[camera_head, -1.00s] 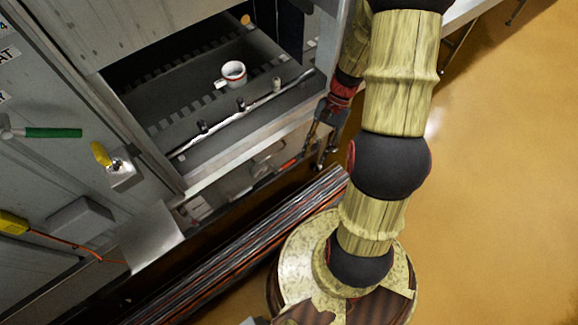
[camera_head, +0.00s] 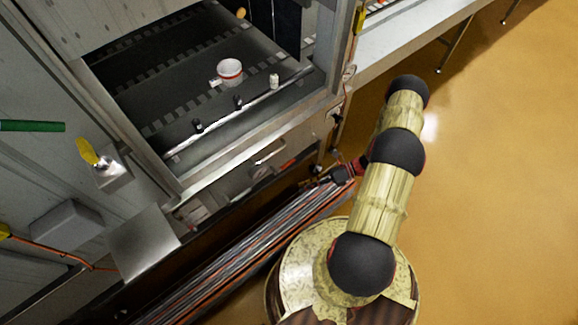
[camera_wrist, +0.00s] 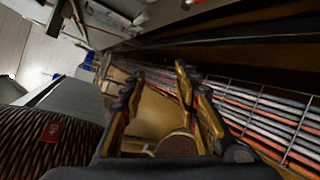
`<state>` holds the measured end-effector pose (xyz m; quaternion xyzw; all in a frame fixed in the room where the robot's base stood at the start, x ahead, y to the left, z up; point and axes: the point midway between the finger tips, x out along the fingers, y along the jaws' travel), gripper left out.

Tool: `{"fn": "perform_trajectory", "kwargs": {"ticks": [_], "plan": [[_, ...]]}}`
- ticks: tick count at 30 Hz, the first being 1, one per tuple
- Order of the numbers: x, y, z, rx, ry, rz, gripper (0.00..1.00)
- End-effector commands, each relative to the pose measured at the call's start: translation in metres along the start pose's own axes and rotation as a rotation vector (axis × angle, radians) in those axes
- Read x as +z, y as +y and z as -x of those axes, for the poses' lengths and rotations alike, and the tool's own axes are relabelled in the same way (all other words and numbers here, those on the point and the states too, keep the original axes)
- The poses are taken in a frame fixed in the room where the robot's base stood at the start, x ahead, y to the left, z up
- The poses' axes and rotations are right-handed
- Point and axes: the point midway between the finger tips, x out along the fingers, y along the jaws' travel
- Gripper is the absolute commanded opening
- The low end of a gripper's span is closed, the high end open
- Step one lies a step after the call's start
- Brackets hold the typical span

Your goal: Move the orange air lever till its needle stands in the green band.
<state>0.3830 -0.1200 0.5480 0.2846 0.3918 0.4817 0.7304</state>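A small orange-red bar, which looks like the air lever (camera_head: 287,165), sits on the low front panel under the machine's opening in the head view. A small round dial (camera_head: 262,172) is just left of it. Its needle and any green band are too small to read. My gripper (camera_head: 314,174) is to the right of the bar and slightly lower in the picture, apart from it as far as I can tell. In the wrist view my gripper (camera_wrist: 160,76) has its two fingers apart with nothing between them. I cannot make out the lever clearly there.
A bundle of striped pipes or cables (camera_head: 250,240) runs along the floor below the panel. A white cup (camera_head: 230,71) stands inside the opening. A yellow-handled valve (camera_head: 88,151) and a green handle (camera_head: 32,126) are at left. The floor at right is clear.

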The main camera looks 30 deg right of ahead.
Motion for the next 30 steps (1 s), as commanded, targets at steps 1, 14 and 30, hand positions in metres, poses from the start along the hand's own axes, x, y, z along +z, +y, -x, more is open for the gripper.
{"fn": "perform_trajectory", "kwargs": {"ticks": [1, 14, 30], "plan": [[-0.003, -0.012, -0.005, 0.000, -0.042, -0.071, 0.31], [0.069, -0.073, 0.017, 0.023, -0.344, -0.592, 0.31], [0.087, -0.071, -0.010, 0.089, -0.367, -0.798, 0.31]]}}
